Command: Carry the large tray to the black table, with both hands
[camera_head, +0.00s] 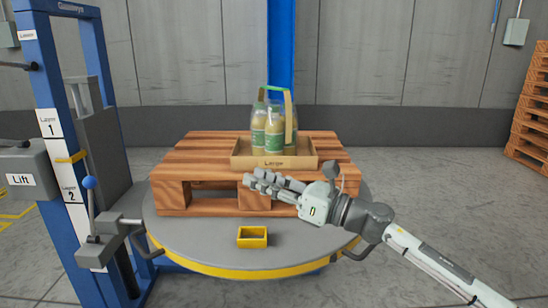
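The large tray (245,163) is a shallow tan tray marked "Large". It stands on a wooden pallet (190,157) and holds several yellowish bottles (274,132) with green labels, with a green and tan handle above them. My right gripper (262,184) comes in from the lower right, in front of the pallet and below the tray's front wall. It appears apart from the tray, and nothing shows held in it. Its fingers lie close together in this view, so I cannot tell how far open they are. My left gripper and the black table are not in view.
The pallet rests on a round grey turntable (205,240) with a yellow rim. A small yellow box (252,237) sits near its front. A blue lift column (52,110) with a lever stands at left. Stacked pallets (530,130) stand at far right. Floor is clear on the right.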

